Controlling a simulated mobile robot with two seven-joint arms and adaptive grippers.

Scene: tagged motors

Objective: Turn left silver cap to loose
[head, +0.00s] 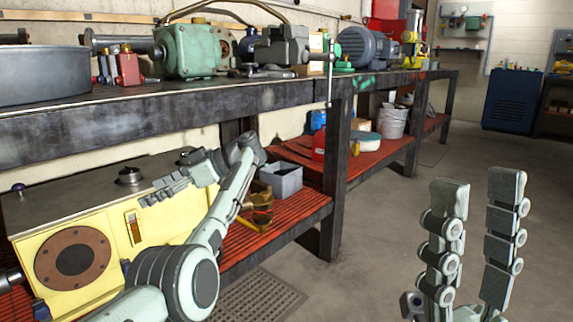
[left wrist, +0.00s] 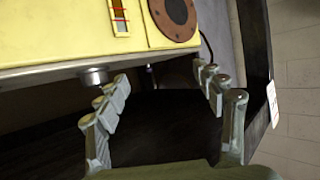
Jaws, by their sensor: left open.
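The yellow gearbox (head: 180,222) stands on the red lower shelf, with a grey top and a round brown flange on its front. A silver cap (head: 130,175) stands upright on its top. In the left wrist view the machine appears upside down, with the silver cap (left wrist: 94,77) pointing down, just beyond one fingertip. My left gripper (head: 157,190) is open and empty, reaching over the gearbox top to the right of the cap, apart from it. Its spread fingers also show in the left wrist view (left wrist: 160,75). My right gripper (head: 477,185) is open and empty, fingers up, over the floor.
The upper bench (head: 200,112) overhangs the gearbox and carries a green motor (head: 188,50) and a blue motor (head: 365,47). A grey bin (head: 283,179) sits on the shelf right of my left arm. The floor at the right is clear.

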